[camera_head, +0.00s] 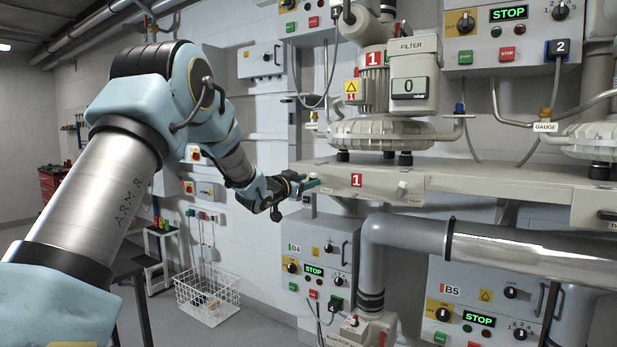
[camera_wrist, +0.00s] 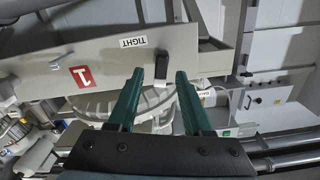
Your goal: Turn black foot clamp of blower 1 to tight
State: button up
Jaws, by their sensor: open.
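The black foot clamp (camera_wrist: 161,66) shows in the wrist view as a short dark handle on the edge of the pale beam (camera_wrist: 115,58), next to a TIGHT label (camera_wrist: 133,41). My gripper (camera_wrist: 159,76) is open, its two green fingers apart. In the picture, the clamp lies between the fingertips; I cannot tell how deep it is between them, and no contact is clear. In the head view my gripper (camera_head: 312,184) is at the left end of the blower 1 beam (camera_head: 380,183), where the clamp cannot be made out. Blower 1 (camera_head: 383,133) stands on this beam.
A pale clamp (camera_head: 402,189) sits on the same beam to the right of the red 1 sign (camera_head: 356,180). A large grey pipe (camera_head: 400,231) and the B4 control box (camera_head: 318,262) are below. A wire basket (camera_head: 207,298) stands on the floor at the left.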

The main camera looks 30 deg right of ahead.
jog(key=shift+w+d, duration=0.25)
jog(key=shift+d, duration=0.15)
grip_shut()
dwell(0.4)
